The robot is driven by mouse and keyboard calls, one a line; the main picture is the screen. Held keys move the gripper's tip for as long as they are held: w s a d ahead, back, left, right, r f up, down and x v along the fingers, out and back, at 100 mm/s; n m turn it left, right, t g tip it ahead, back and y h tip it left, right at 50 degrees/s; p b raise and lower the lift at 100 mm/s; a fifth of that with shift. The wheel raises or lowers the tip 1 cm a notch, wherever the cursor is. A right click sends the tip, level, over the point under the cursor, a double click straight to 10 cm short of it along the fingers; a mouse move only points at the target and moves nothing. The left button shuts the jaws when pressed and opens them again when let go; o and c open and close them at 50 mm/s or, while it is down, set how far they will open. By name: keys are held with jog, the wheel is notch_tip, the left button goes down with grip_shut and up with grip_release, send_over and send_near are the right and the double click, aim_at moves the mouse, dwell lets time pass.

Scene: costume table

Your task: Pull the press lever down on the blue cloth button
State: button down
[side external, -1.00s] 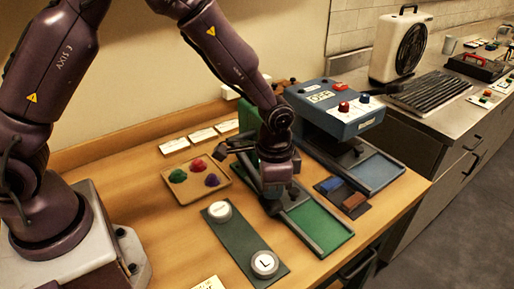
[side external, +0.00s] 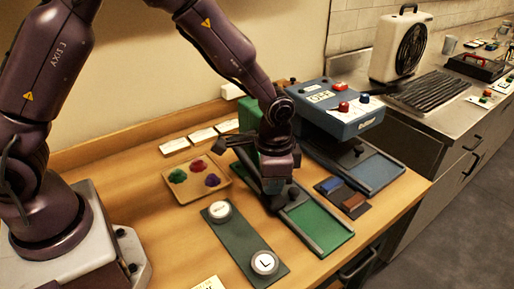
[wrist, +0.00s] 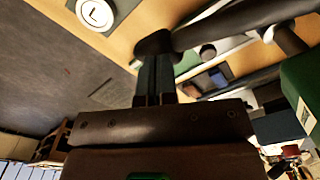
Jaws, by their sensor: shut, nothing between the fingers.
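A green press (side external: 248,114) with a long green bed (side external: 318,228) stands at mid table, partly hidden behind my gripper (side external: 273,198). A dark press lever with a rounded knob (wrist: 153,44) crosses the top of the wrist view. The fingers of my gripper (wrist: 155,62) are shut with nothing between them. Their tips overlap the knob in the wrist view; I cannot tell whether they touch it. The green press body (wrist: 305,78) also shows at the right of that view. I cannot make out a blue cloth button in the press; that area is hidden.
A blue machine (side external: 335,108) with a blue bed (side external: 372,172) stands to the right. A dark tray with blue and brown pieces (side external: 352,201) lies between the beds. A wooden tray of coloured pieces (side external: 188,193) and a green panel with white round buttons (side external: 264,263) lie left.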

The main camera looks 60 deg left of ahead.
notch_tip(320, 180, up, 13)
dwell(0.9)
jog(key=s+a+r+n+t, duration=0.2)
jog(key=s+a+r+n, duration=0.1)
jog(key=s, duration=0.6)
jog(key=s+a+r+n+t, duration=0.3)
jog(key=s+a+r, duration=0.3)
jog(key=s, duration=0.3)
jog(key=shift+a+r+t, duration=0.2)
jog(key=shift+a+t, duration=0.1)
jog(key=shift+a, duration=0.05)
